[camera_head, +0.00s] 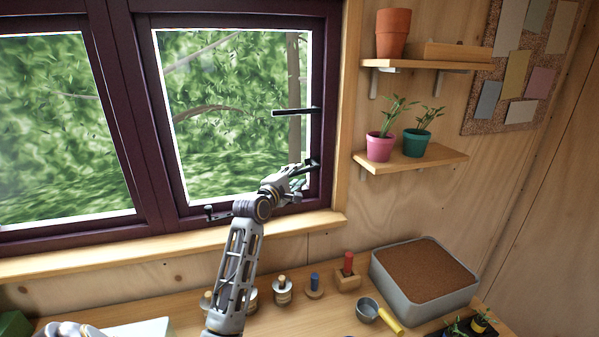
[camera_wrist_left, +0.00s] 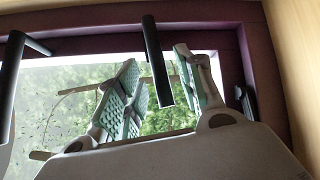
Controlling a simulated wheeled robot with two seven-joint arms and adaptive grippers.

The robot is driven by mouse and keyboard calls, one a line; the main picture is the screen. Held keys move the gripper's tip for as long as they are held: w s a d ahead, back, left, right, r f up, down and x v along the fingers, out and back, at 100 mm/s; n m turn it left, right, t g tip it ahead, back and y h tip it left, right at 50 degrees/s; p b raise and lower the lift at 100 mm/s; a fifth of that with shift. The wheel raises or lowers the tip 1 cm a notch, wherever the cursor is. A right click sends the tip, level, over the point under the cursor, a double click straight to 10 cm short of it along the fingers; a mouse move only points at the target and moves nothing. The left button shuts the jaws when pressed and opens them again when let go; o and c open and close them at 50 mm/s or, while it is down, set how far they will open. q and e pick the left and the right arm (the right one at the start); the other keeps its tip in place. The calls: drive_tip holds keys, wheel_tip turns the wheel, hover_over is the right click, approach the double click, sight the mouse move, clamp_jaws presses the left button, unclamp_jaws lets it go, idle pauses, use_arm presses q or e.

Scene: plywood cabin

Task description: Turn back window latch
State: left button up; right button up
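The window (camera_head: 325,60) has a dark purple frame. Two black latch handles jut left from its right stile: an upper one (camera_head: 292,111) and a lower one (camera_head: 312,165). My left gripper (camera_head: 298,172) is at the lower handle. In the left wrist view, my left gripper (camera_wrist_left: 155,65) is open, its green-padded fingers spread on either side of the lower handle (camera_wrist_left: 158,60). Gaps show, and I see no clear contact. The upper handle (camera_wrist_left: 12,75) stands at the left there. My right gripper is not in view.
A small black fitting (camera_head: 211,213) is on the lower window frame. Right of the window, a shelf (camera_head: 440,158) holds a pink pot (camera_head: 380,148) and a green pot (camera_head: 415,143). Below, the workbench (camera_head: 330,313) holds a soil tray (camera_head: 402,290), a scoop (camera_head: 368,311) and pegged blocks.

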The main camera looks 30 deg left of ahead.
sight(298, 174)
use_arm(q)
drive_tip(key=shift+w+a+p, duration=0.15)
drive_tip(key=shift+w+p, duration=0.2)
drive_tip(key=shift+w, duration=1.3)
drive_tip(key=shift+c, duration=0.2)
clamp_jaws()
